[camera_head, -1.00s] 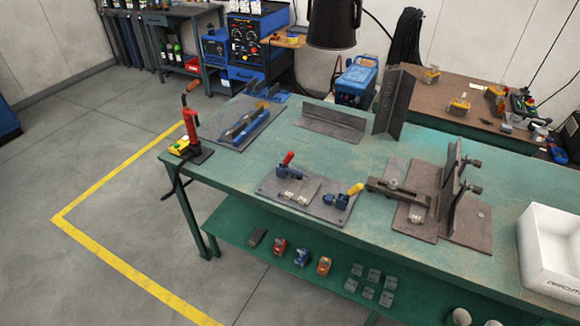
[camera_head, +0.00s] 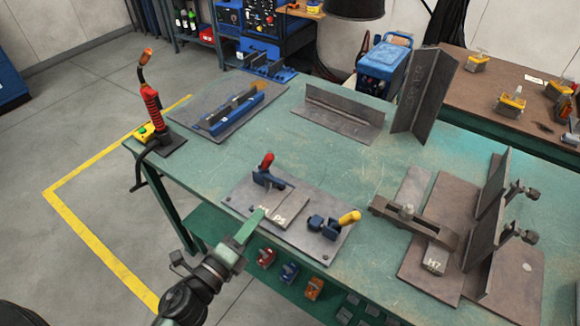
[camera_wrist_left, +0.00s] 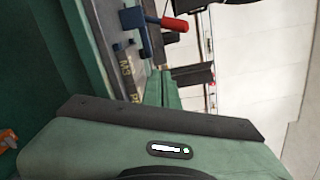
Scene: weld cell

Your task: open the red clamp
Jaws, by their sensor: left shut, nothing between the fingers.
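The red clamp is a dark blue toggle clamp with a red handle (camera_head: 267,162). It is on the left end of a grey steel plate (camera_head: 238,196) on the green table, and its handle stands up, leaning slightly right. A flat piece marked P5 (camera_head: 283,216) lies in front of it. My left gripper (camera_head: 256,219) has green fingers, closed together and empty, at the plate's front edge, short of the clamp and apart from the handle. In the left wrist view the red handle (camera_wrist_left: 174,24) shows beyond the fingertips (camera_wrist_left: 163,76). My right gripper is not in view.
A yellow-handled clamp (camera_head: 348,217) sits on the plate's right end. A fixture with upright steel plates (camera_head: 492,215) stands to the right. A red torch (camera_head: 152,105) stands at the table's left corner. An angle piece (camera_head: 340,112) lies behind; the tabletop between is clear.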

